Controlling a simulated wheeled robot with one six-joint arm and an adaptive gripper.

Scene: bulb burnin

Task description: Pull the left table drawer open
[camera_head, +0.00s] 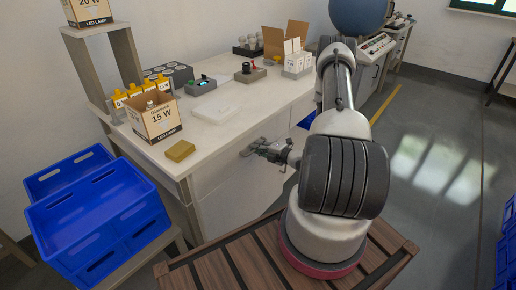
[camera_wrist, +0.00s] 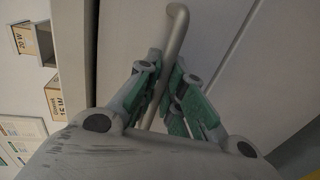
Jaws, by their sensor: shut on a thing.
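The white table (camera_head: 205,140) has pale drawer fronts on its near side. My gripper (camera_head: 250,149) reaches from the right to the left drawer front (camera_head: 228,196). In the wrist view my gripper (camera_wrist: 164,88) has its green-padded fingers on both sides of a bar handle (camera_wrist: 177,32), shut on it. The handle stands out from the pale drawer front (camera_wrist: 128,35). In the head view the handle is hidden by the gripper. I cannot tell for sure whether the drawer stands out from the table.
Blue crates (camera_head: 95,215) stand at the left, near the table's corner. An open 15 W box (camera_head: 153,118), a yellow block (camera_head: 180,151) and a white tray (camera_head: 213,109) are on the tabletop. A slatted wooden surface (camera_head: 225,265) lies under my arm. Open floor is at the right.

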